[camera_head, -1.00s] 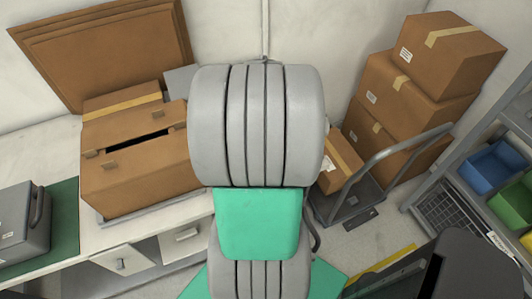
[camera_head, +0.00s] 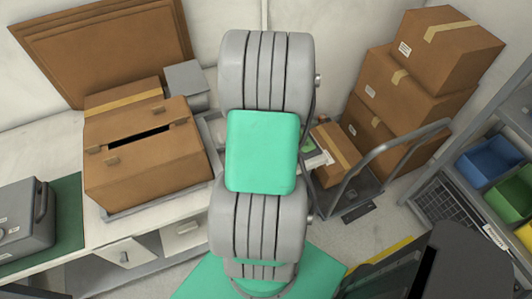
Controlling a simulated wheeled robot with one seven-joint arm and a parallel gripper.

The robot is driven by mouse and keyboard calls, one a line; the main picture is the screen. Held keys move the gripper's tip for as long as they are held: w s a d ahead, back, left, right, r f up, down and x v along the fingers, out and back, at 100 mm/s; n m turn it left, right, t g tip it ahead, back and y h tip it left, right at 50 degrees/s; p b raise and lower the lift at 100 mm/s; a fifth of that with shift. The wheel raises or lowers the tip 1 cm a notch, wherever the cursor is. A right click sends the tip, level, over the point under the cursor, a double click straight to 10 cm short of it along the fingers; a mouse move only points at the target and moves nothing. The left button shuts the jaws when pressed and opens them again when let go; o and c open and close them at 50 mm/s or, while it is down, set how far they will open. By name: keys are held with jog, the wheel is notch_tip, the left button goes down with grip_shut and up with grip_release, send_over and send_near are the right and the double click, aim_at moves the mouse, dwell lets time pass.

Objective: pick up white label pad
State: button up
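I cannot make out the white label pad for certain. A small white patch (camera_head: 318,160) shows beside my arm, in front of the small cardboard box on the cart; I cannot tell whether it is a pad or a label on the box. My arm, grey with a green cover, fills the middle of the view and hides what is behind it. My gripper is not visible.
A slotted cardboard box (camera_head: 150,160) sits on a tray on the white counter at left. A grey case (camera_head: 25,225) stands on a green mat. Stacked cartons (camera_head: 410,85) and a cart (camera_head: 350,190) are at right, near shelving with a blue bin (camera_head: 490,165).

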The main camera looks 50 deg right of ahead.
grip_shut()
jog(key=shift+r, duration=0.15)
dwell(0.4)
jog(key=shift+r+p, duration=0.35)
jog(key=shift+p, duration=0.05)
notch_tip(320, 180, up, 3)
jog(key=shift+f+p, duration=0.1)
jog(key=shift+p, duration=1.05)
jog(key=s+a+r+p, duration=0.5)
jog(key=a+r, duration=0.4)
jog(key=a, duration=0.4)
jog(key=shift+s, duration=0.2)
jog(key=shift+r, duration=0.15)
